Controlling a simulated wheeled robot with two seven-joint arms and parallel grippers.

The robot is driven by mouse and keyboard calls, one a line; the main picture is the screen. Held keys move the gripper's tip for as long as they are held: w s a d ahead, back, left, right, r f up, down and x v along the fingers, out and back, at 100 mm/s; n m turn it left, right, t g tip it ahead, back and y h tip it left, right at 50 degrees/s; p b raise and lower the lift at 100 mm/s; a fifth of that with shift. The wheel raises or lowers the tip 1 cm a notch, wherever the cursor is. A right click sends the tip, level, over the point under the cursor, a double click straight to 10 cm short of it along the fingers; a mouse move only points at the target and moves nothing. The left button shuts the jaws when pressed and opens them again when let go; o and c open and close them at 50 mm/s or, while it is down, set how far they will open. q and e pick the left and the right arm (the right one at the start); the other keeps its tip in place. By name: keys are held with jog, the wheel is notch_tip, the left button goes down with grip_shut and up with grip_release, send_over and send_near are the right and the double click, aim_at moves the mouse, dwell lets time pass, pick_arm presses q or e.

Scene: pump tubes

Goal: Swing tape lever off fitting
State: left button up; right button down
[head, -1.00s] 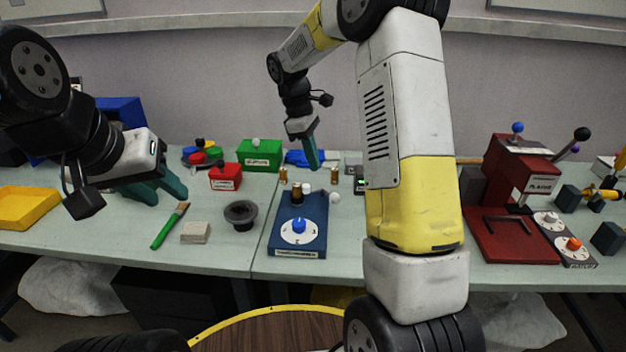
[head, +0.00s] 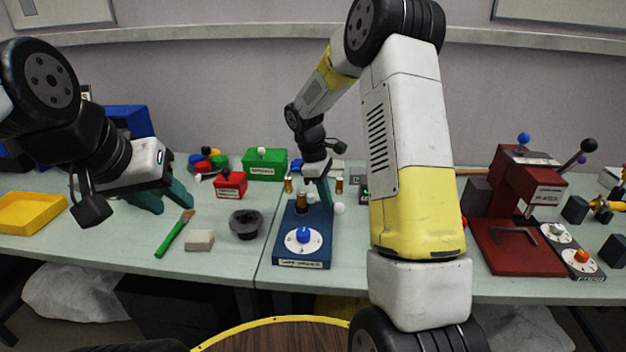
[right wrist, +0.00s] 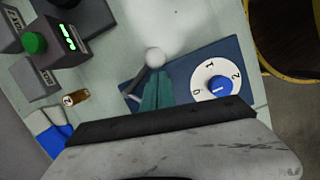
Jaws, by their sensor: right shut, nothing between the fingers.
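A blue base (head: 290,250) carries a white dial with a blue knob (head: 303,236) at its near end. A brass fitting (head: 301,203) stands at its far part. White balls show near it: one by the fitting (head: 310,198), another off the base's right edge (head: 339,208). In the right wrist view, a white ball (right wrist: 155,57) ends a thin grey lever (right wrist: 136,84) beside my fingers. My right gripper (head: 326,196) is shut and empty, fingers pointing down next to the lever; contact is unclear. My left gripper (head: 167,198) is open and empty above the table's left part.
Red (head: 231,185) and green (head: 265,165) boxes stand behind. Small brass pieces (head: 339,186) stand behind the base. A red press (head: 520,210) stands right.

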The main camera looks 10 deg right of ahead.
jog(key=shift+d+f, duration=0.1)
jog(key=shift+f, duration=0.2)
jog(key=shift+s+d+n, duration=0.15)
jog(key=shift+d+n, duration=0.2)
jog(key=shift+n, duration=0.15)
jog(key=d+n+t, duration=0.1)
jog(key=d+n, duration=0.1)
jog(key=n, duration=0.1)
jog(key=shift+d+n, duration=0.1)
jog(key=shift+n, duration=0.2)
jog(key=shift+w+d+n+t, duration=0.15)
jog(key=shift+d+n, duration=0.3)
jog(key=shift+n, duration=0.15)
jog(key=shift+w+d+n+t, duration=0.1)
jog(key=shift+d+n+t, duration=0.05)
jog(key=shift+d+n, duration=0.4)
jog(key=shift+d+h, duration=0.1)
jog(key=shift+h, duration=0.2)
